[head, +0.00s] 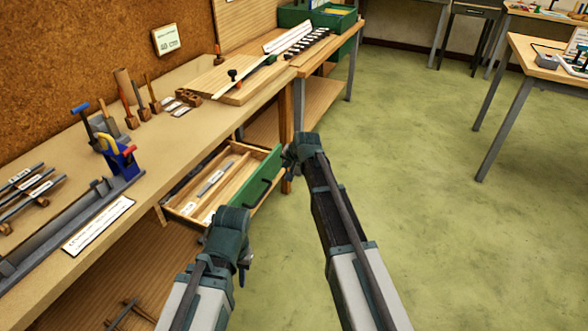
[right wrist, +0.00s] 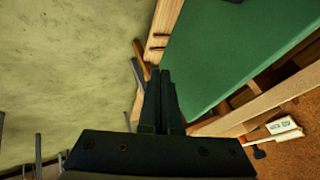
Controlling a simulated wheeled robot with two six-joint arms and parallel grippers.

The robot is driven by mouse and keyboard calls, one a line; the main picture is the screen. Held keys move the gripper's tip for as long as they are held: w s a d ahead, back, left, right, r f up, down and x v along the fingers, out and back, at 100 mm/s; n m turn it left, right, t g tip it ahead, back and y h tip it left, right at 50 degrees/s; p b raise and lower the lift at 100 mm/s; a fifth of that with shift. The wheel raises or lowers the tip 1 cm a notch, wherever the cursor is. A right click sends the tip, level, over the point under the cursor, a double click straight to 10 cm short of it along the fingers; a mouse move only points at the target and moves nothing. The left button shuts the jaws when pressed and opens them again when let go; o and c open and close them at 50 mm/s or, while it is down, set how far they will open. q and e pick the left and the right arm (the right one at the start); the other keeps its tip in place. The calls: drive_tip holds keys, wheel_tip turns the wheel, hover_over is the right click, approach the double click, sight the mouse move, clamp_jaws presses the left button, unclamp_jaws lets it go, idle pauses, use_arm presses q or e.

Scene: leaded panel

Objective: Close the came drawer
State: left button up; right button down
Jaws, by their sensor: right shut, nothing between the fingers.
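The came drawer stands open under the workbench in the head view. Its green front (head: 264,178) has a dark handle (head: 257,194), and its wooden tray (head: 183,208) holds pale strips with labels. My right gripper (head: 289,160) is shut and empty by the far right end of the green front. In the right wrist view its fingertips (right wrist: 160,72) are close to the edge of a large green panel (right wrist: 235,45), apparently the drawer front; contact cannot be told. My left gripper (head: 243,272) is in front of the drawer's near end, fingers largely hidden by its wrist.
The workbench (head: 190,85) above the drawer carries a blue vise (head: 122,165), upright tools and metal bars. A bench leg (head: 298,105) stands just beyond my right gripper. Open green floor (head: 430,220) lies to the right.

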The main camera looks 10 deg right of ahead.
drive_tip(key=shift+w+a, duration=0.45)
drive_tip(key=shift+a, duration=0.25)
drive_tip(key=w+a, duration=0.3)
drive_tip(key=a, duration=0.2)
drive_tip(key=w+a, duration=0.4)
drive_tip(key=a, duration=0.1)
drive_tip(key=w+a, duration=0.4)
drive_tip(key=a, duration=0.1)
drive_tip(key=shift+w+a, duration=0.15)
drive_tip(key=shift+a, duration=0.05)
drive_tip(key=shift+w+a+r, duration=0.1)
drive_tip(key=shift+w+a, duration=0.1)
drive_tip(key=shift+a, duration=0.15)
drive_tip(key=s+d, duration=0.2)
drive_tip(key=d, duration=0.1)
drive_tip(key=shift+s+d, duration=0.3)
drive_tip(key=shift+s, duration=0.1)
drive_tip(key=p+v, duration=0.8)
drive_tip(key=v, duration=0.2)
